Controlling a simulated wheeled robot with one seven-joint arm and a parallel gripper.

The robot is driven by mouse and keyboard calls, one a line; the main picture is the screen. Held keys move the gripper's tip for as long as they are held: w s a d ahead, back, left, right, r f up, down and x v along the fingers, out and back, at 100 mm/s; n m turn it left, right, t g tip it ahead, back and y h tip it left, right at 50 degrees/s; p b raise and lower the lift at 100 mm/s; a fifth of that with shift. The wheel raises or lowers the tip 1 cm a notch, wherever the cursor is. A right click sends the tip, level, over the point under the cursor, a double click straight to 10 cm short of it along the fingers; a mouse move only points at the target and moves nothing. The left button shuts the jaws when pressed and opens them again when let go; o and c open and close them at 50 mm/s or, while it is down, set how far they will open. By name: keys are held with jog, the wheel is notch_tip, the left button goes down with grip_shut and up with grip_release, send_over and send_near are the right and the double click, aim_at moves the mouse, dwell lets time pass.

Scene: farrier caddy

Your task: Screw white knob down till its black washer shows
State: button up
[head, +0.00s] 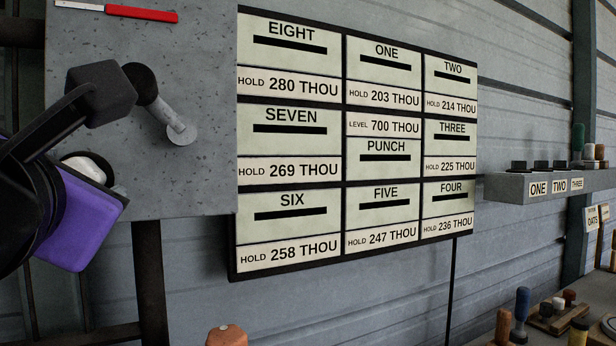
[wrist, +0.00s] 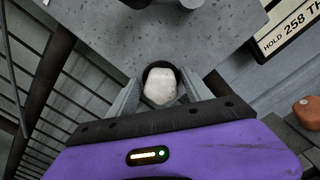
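The white knob (wrist: 160,87) is in the middle of the wrist view, with a dark round edge showing behind it. In the head view the knob (head: 92,166) is partly hidden behind my purple gripper body, with a dark part at its right. My gripper (wrist: 160,80) has one grey finger on each side of the knob. The fingers look slightly wider apart than the knob, with a narrow gap at the right. In the head view the fingers are hidden. I cannot make out the black washer for certain.
A speckled grey panel (head: 205,60) carries a metal lever (head: 168,115) near the knob and a red-and-white tool (head: 140,13). A chart board (head: 342,152) hangs to the right. A grey shelf (head: 510,188) and a bench with several handled tools (head: 521,305) are farther right.

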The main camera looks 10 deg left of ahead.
jog(key=shift+s, duration=0.1)
jog(key=shift+v, duration=2.45)
jog(key=shift+f, duration=0.15)
